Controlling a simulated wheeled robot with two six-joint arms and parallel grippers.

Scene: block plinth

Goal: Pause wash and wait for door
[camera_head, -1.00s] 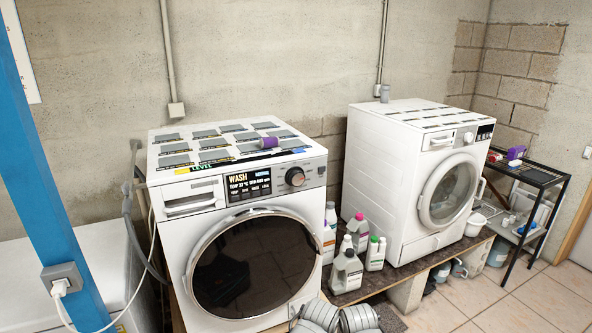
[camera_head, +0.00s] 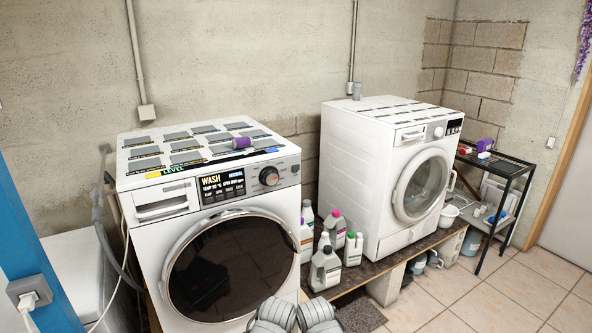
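The front washing machine (camera_head: 148,230) is white with a large round dark-glass door (camera_head: 230,265), which is shut. Its lit display (camera_head: 221,187) reads "WASH" with a temperature line and small labels below. A round dial (camera_head: 269,176) is right of the display, and a detergent drawer (camera_head: 161,206) is at left, closed. A second white machine (camera_head: 345,170) stands behind to the right, its round door (camera_head: 423,186) seemingly shut. Neither of my grippers can be made out; only rounded grey parts, apparently of my arms, show at the bottom edge.
Bottles (camera_head: 325,267) stand on a low plinth (camera_head: 375,262) between the machines. A black shelf (camera_head: 506,170) stands at right. Tiled floor (camera_head: 520,285) is clear at lower right. A blue post (camera_head: 35,270) is at left.

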